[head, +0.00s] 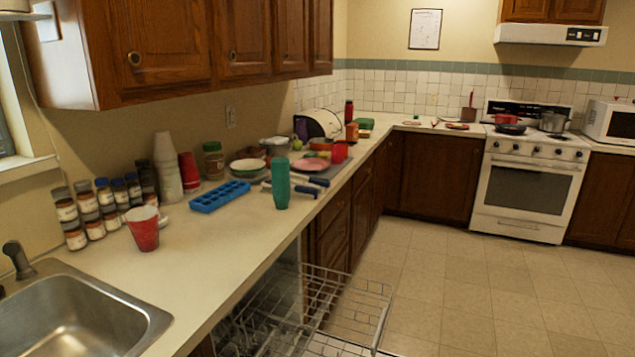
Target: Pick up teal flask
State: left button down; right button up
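The teal flask (281,184) stands upright on the counter, close to its front edge, in the middle of the head view. It is a tall plain teal cylinder, and its front is unobstructed. Dark blue handles lie just behind it and to its right. Neither of my grippers shows in the head view.
A blue ice tray (219,196) lies left of the flask. A red cup (144,228) and several spice jars (92,207) stand further left, near the sink (75,318). Plates and a red mug (340,152) sit behind. An open dishwasher rack (335,308) juts out below.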

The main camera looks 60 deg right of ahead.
aim_at(280, 173)
jog(key=z, duration=1.8)
